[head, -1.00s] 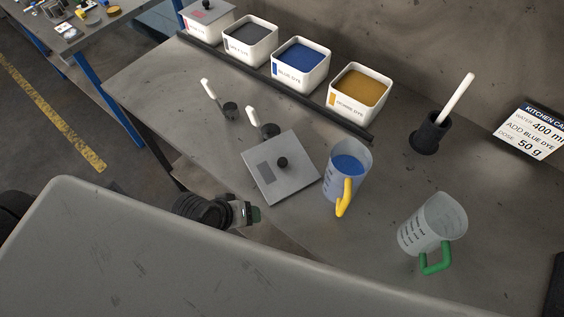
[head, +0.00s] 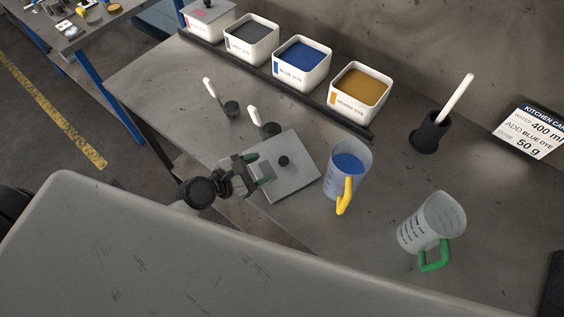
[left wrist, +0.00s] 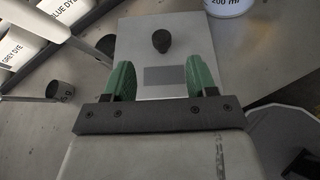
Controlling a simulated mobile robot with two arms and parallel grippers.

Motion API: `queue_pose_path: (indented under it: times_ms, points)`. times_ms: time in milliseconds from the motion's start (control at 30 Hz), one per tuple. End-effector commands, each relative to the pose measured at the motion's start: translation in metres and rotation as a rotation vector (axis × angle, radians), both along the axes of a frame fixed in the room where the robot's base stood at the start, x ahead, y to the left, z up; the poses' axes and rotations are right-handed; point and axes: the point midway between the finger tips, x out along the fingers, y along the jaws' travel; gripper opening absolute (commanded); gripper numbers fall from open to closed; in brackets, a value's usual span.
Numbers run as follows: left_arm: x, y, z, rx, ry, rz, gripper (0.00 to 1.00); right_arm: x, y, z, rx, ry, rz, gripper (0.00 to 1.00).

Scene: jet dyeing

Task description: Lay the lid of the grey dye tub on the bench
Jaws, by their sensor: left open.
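The grey dye tub (head: 250,52) stands uncovered in the row at the back of the bench (head: 160,75), with dark grey powder showing; its label also shows in the left wrist view (left wrist: 15,50). A flat grey square lid (head: 297,180) with a black knob (head: 284,161) lies on the bench in front of the tubs. My left gripper (head: 262,169) is open over the lid's near left part. In the left wrist view its green fingertips (left wrist: 160,82) are apart with the lid (left wrist: 165,98) beyond them and the knob (left wrist: 161,41) ahead. My right gripper is not in view.
A jug with blue contents and a yellow handle (head: 345,195) stands close right of the lid. A green-handled jug (head: 432,225) is further right. Two white-handled scoops (head: 232,108) (head: 270,129) stand behind the lid. Blue (head: 301,75) and orange (head: 357,105) dye tubs are open.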

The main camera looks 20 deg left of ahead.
Motion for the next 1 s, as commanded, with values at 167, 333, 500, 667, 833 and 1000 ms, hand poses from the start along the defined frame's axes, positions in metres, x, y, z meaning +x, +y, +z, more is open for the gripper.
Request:
queue_pose_path:
  times_ms: [167, 333, 500, 667, 833, 1000]
  points:
    - [0.02, -0.014, -0.008, 0.002, -0.002, -0.001, 0.57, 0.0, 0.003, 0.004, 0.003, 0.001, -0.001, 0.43]
    - [0.029, -0.022, -0.012, 0.004, -0.002, -0.003, 0.57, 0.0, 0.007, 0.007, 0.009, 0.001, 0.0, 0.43]
    - [0.048, -0.037, -0.02, 0.004, -0.002, -0.004, 0.57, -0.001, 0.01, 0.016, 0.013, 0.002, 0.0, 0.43]
    - [0.061, -0.046, -0.029, 0.006, -0.001, -0.004, 0.57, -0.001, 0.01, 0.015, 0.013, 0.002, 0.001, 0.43]
    - [0.063, -0.048, -0.031, 0.006, -0.001, -0.004, 0.57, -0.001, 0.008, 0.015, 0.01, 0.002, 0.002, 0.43]
    - [0.063, -0.048, -0.031, 0.006, -0.001, -0.004, 0.46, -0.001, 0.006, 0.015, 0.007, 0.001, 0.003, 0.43]
